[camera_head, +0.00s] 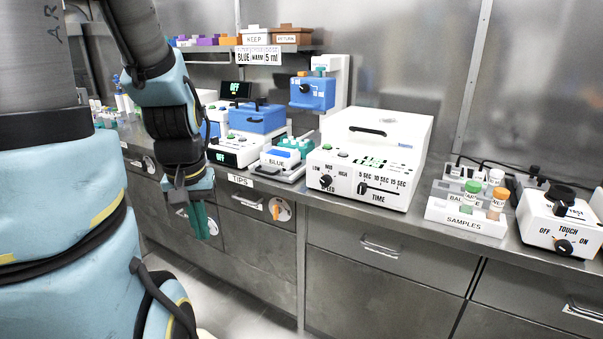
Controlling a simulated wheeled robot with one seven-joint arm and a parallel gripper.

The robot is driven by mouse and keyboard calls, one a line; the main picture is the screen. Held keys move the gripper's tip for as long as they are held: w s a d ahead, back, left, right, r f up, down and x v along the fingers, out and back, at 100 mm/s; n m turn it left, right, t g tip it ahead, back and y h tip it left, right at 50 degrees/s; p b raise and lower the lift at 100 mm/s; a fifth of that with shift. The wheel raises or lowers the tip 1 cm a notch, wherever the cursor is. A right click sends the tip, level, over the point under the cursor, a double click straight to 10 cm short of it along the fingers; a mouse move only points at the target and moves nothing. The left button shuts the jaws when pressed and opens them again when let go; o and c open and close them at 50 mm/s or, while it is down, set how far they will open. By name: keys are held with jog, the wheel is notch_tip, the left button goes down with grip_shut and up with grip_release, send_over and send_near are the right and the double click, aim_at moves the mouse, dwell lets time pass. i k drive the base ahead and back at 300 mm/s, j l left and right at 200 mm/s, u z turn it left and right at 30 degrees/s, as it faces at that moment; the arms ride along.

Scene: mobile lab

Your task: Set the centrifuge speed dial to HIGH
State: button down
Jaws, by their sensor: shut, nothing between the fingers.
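The centrifuge (372,155) is a white box with a closed lid and a black lid handle, standing on the steel counter. Its black speed dial (325,181) is at the left of the front panel, with LOW, MED and HIGH marked around it. The dial's pointer is too small to read surely. My gripper (203,228) is shut and empty. It hangs pointing down in front of the drawers, left of the centrifuge and well apart from the dial.
Left of the centrifuge stand a BLUE-labelled tray (283,161) and a white device showing OFF (236,150). Right of it are a SAMPLES rack (466,217) and a TOUCH mixer (561,222). The counter edge and drawer handles (380,246) stick out below. The floor in front is clear.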

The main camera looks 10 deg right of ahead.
aim_at(325, 181)
jog(key=k+l+u, duration=0.1)
jog(key=u, duration=0.25)
jog(key=k+l+u, duration=0.15)
jog(key=u, duration=0.2)
jog(key=k+l+u, duration=0.15)
jog(key=u, duration=0.25)
